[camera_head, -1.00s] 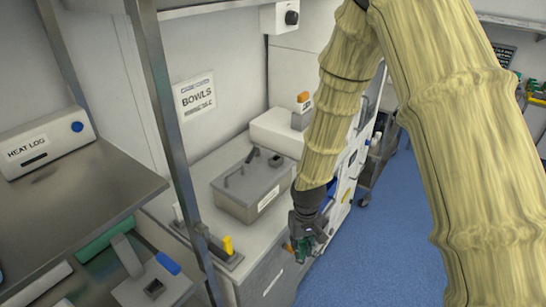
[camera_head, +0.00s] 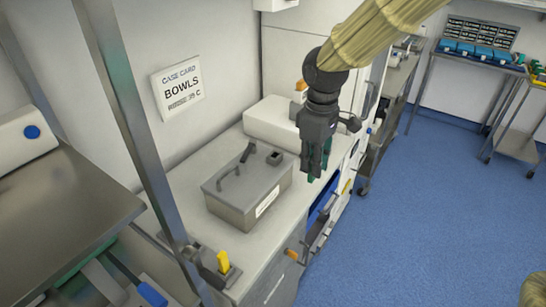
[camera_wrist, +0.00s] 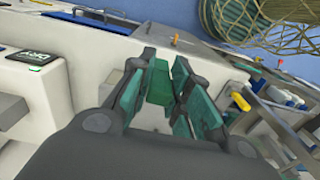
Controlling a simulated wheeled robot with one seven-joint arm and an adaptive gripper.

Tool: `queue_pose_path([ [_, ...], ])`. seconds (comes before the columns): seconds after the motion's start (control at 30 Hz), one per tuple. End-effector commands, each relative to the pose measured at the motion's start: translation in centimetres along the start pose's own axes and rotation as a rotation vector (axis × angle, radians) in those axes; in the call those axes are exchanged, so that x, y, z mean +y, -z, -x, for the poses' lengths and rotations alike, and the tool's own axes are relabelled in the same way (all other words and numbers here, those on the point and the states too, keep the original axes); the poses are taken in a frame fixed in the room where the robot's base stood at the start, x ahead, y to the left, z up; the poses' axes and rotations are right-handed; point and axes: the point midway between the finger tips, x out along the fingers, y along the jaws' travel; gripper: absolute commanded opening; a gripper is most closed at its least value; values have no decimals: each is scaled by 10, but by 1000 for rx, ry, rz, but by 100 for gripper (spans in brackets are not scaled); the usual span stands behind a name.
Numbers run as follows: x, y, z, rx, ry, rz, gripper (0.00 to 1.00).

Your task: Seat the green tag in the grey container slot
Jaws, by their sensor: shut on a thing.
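The grey container (camera_head: 240,203) stands on the white counter in the head view. Its lid has a handle, an upright dark piece and a small dark-rimmed square slot fitting (camera_head: 275,158). My gripper (camera_head: 317,168) points down to the right of the container, apart from it and above the counter's edge. It is shut on the green tag (camera_head: 326,160), of which only a green sliver shows beside the fingers. In the wrist view green also shows between the fingers (camera_wrist: 160,85), but the tag's edges are hard to tell from the greenish finger pads.
A metal rack post (camera_head: 150,140) and shelf stand at the left. A yellow-tabbed holder (camera_head: 223,262) sits at the counter's near end. A blue drawer (camera_head: 320,212) stands open below my gripper. A "BOWLS" card (camera_head: 178,88) hangs on the wall.

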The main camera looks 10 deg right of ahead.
Motion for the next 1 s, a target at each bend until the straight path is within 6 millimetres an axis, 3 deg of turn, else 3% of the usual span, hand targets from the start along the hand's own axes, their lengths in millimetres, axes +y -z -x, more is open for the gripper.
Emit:
queue_pose_path([
  [0.17, 5, 10, 4, 0, -2, 12, 3],
  [0.8, 42, 111, -5, 0, -2, 10, 3],
  [1.0, 50, 134, -8, 1, -2, 11, 3],
])
